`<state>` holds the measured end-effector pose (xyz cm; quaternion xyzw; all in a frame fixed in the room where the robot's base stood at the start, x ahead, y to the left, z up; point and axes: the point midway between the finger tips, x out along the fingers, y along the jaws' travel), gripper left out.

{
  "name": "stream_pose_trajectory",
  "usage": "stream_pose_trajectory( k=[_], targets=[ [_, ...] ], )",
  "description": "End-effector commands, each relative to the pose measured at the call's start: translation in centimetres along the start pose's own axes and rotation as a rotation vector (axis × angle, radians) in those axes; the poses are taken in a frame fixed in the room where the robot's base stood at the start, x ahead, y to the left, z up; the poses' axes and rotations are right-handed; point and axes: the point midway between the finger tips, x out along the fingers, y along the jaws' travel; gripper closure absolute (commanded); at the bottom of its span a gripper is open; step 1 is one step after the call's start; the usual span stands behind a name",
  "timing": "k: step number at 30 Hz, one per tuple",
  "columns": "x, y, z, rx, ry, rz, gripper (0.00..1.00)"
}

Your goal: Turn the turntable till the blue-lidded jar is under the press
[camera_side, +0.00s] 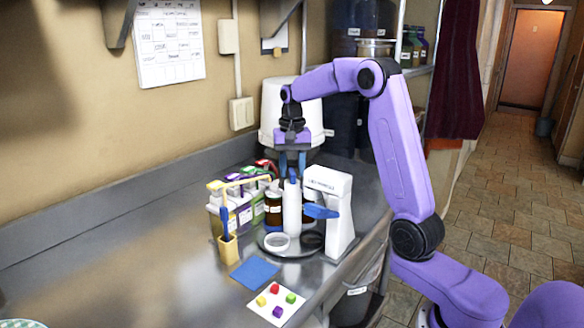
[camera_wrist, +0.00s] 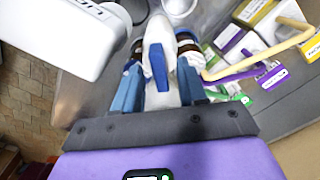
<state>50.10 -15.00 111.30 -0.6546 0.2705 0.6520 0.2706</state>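The round turntable (camera_side: 262,248) stands on the steel counter beside the white press (camera_side: 330,190), which has a blue lever (camera_side: 320,212). Brown jars (camera_side: 273,208) stand around a tall white bottle with a blue top (camera_side: 292,210). Dark jars with pale labels also show in the wrist view (camera_wrist: 187,48). My gripper (camera_side: 292,172) points down above the turntable. The press fills that view's upper left (camera_wrist: 70,30).
Several coloured-lid cartons (camera_side: 236,208) stand left of the turntable, near a yellow holder (camera_side: 228,248). A blue mat (camera_side: 254,272) and a white card with coloured cubes (camera_side: 276,302) lie in front. A white bucket (camera_side: 270,115) stands behind.

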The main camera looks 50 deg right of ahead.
Motion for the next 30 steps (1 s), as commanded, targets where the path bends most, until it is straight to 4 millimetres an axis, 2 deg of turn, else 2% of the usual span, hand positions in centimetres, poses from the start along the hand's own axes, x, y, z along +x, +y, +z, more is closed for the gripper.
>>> stream_pose_trajectory(
  k=[5,8,18,30],
  targets=[
    [-0.4,0.0,0.0,0.0,0.0,0.0,0.58],
    [-1.5,0.0,-0.1,0.0,0.001,-0.001,0.58],
    [-8.0,-0.1,-0.1,0.0,0.003,-0.002,0.58],
    [-13.9,0.0,-0.1,0.0,0.002,-0.001,0.58]
  ],
)
